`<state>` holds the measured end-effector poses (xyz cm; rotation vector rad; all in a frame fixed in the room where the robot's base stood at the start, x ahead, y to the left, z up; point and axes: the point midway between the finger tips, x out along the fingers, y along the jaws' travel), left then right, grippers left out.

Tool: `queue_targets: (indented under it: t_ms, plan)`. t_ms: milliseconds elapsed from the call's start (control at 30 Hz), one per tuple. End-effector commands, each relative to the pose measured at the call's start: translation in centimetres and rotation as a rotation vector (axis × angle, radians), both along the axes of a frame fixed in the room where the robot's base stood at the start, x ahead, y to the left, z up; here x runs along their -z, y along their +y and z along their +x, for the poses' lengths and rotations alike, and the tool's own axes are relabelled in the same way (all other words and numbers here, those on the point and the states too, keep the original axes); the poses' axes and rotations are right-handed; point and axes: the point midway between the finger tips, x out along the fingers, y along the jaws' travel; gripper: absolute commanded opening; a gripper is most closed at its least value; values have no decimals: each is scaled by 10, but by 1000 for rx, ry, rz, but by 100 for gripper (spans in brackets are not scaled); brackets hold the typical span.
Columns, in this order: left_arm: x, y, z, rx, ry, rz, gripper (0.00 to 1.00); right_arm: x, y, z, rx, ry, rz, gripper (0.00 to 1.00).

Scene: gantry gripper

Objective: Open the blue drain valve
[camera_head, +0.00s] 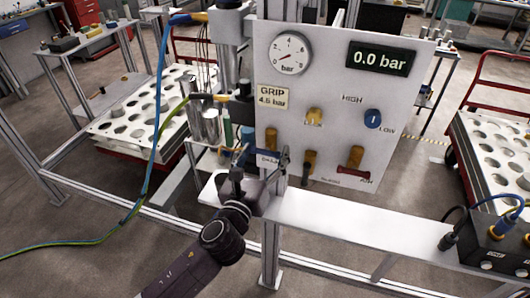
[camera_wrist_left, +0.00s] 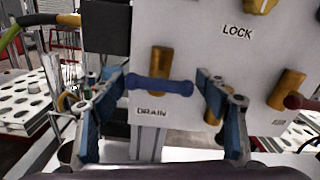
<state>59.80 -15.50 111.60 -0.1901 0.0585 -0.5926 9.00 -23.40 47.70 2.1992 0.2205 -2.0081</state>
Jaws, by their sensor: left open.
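The blue drain valve handle (camera_wrist_left: 160,86) lies horizontally across its brass body (camera_wrist_left: 160,60), above the DRAIN label on the white panel. It also shows in the head view (camera_head: 268,154), partly hidden by my gripper. My left gripper (camera_wrist_left: 162,98) is open. Its two fingers stand on either side of the blue handle in the wrist view, one left and one right; I cannot tell whether they touch it. In the head view my left gripper (camera_head: 262,166) is at the lower left of the panel (camera_head: 330,100). My right gripper is not in view.
A red-handled valve (camera_head: 353,168) sits to the right, with brass parts (camera_head: 309,162) between. Above are a LOCK valve (camera_head: 314,116), a blue HIGH/LOW knob (camera_head: 373,118), a dial gauge (camera_head: 290,54) and a 0.0 bar display (camera_head: 381,59). A blue hose (camera_head: 153,130) hangs left.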

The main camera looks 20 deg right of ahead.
Motion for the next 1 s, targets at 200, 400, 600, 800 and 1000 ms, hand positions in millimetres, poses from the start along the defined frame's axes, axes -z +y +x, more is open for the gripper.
queue_targets:
  t_ms: [200,400,600,800,1000]
  plan:
    - [0,0,0,0,1,-1,49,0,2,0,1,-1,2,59]
    - [0,0,-1,1,2,-3,37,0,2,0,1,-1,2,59]
    - [0,0,-1,1,21,-32,37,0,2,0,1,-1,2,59]
    - [0,0,0,0,80,-118,37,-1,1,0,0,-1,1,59]
    - [0,0,-1,1,175,-259,37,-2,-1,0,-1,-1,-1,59]
